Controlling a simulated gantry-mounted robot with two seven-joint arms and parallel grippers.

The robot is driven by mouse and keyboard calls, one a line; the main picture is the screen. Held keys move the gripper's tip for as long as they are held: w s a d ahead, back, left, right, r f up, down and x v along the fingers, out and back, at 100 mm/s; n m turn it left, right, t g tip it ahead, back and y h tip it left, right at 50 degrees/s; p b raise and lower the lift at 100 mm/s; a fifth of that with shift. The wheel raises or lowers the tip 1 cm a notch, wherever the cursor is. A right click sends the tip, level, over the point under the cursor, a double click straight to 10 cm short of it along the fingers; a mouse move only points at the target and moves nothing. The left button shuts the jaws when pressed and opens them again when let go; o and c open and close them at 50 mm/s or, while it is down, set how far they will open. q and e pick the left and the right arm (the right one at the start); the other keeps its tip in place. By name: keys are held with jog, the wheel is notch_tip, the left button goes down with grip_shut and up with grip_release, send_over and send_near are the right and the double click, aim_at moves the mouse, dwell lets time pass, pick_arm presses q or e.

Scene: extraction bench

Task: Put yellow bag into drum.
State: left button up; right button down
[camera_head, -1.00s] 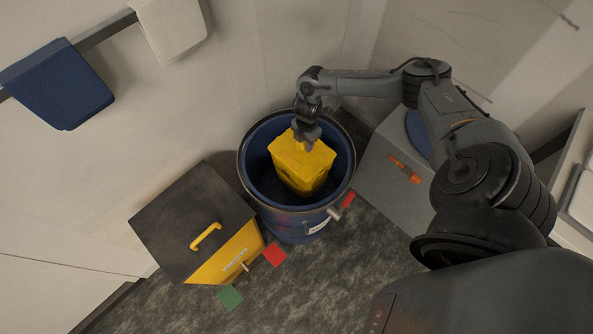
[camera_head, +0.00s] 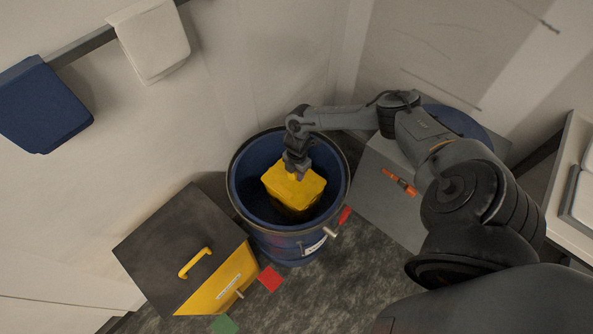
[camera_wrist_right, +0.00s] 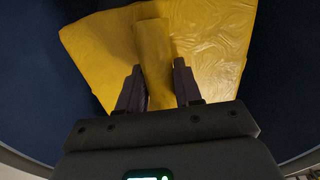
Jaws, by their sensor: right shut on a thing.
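The yellow bag (camera_head: 293,190) hangs from my right gripper (camera_head: 295,172), inside the mouth of the open blue drum (camera_head: 240,209). The right gripper points down and is shut on the bag's top. In the right wrist view the fingers (camera_wrist_right: 159,88) pinch a raised yellow strip of the bag (camera_wrist_right: 212,42), with the drum's dark blue inside (camera_wrist_right: 285,90) around it. Whether the bag's underside touches the drum floor is hidden. My left gripper is not in view.
A yellow box with a dark lid (camera_head: 180,245) and yellow handle stands left of the drum. A grey cabinet (camera_head: 385,205) with an orange marker-like item (camera_head: 399,181) is on the right. Blue (camera_head: 42,105) and white (camera_head: 150,40) cloths hang on a wall rail.

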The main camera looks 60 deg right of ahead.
notch_tip(320, 180, down, 2)
jog(key=shift+f, duration=0.1)
jog(key=c, duration=1.2)
grip_release()
jog(key=shift+b, duration=0.3)
jog(key=o, duration=0.4)
jog(key=shift+o, duration=0.2)
